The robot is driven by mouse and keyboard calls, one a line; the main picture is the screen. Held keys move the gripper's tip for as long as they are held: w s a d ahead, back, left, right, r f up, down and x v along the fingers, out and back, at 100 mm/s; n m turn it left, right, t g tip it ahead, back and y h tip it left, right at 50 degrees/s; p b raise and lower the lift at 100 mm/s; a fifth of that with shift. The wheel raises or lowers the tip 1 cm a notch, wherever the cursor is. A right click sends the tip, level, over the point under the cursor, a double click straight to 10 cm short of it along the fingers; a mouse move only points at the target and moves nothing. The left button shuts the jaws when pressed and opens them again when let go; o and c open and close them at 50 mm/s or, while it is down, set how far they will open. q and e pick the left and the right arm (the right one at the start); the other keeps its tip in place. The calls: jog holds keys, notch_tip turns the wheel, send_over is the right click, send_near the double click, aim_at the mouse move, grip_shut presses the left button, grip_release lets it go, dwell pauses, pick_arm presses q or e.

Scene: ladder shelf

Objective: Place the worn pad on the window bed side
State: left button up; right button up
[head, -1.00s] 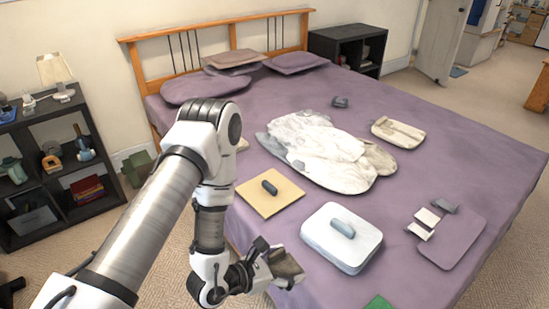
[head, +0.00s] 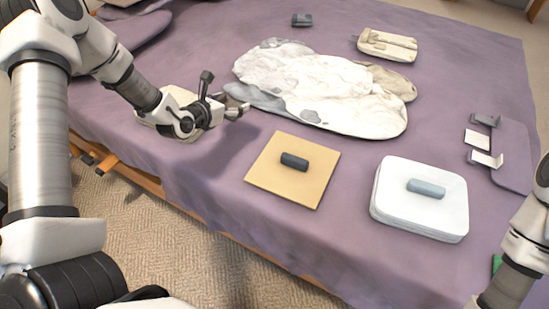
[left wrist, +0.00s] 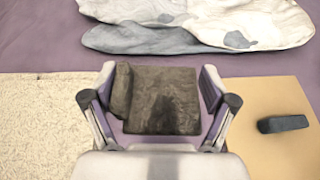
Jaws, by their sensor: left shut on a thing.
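My left gripper (head: 238,103) is over the near left part of the purple bed (head: 222,148), between a cream pad (head: 148,128) and a tan board (head: 263,185). In the left wrist view it is shut on a dark grey-brown, worn-looking pad (left wrist: 165,100), which sits between its two fingers (left wrist: 162,90). In the head view the gripper mostly hides this pad. I cannot tell whether the pad touches the bed. My right arm shows at the lower right of the head view, but its gripper is out of frame.
A crumpled white cover (head: 310,85) lies just beyond the gripper. The tan board bears a dark handle (head: 294,162). A white case (head: 418,222), a beige pouch (head: 387,46) and a purple panel with clips (head: 513,160) lie farther right. Bare purple cloth surrounds them.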

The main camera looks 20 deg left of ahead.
aim_at(231, 130)
pick_arm(q)
jog(key=shift+w+a+f+n+y+b, duration=0.15)
jog(key=shift+w+a+f+b, duration=0.15)
jog(key=shift+a, duration=0.25)
jog(key=shift+w+a+f+n+y+b, duration=0.1)
jog(key=shift+a+f+n+y+b, duration=0.1)
jog(key=shift+a+f, duration=0.25)
notch_tip(231, 130, down, 9)
jog(key=b, duration=0.2)
jog(key=shift+s+r+b, duration=0.1)
jog(key=shift+r+b, duration=0.1)
jog(key=shift+b, duration=0.1)
jog(key=shift+a, duration=0.1)
pick_arm(e)
notch_tip(231, 130, down, 5)
jog(key=shift+d+r, duration=0.1)
jog(key=shift+r, duration=0.05)
pick_arm(q)
jog(key=shift+f, duration=0.15)
jog(key=o, duration=0.7)
jog(key=shift+o, duration=0.2)
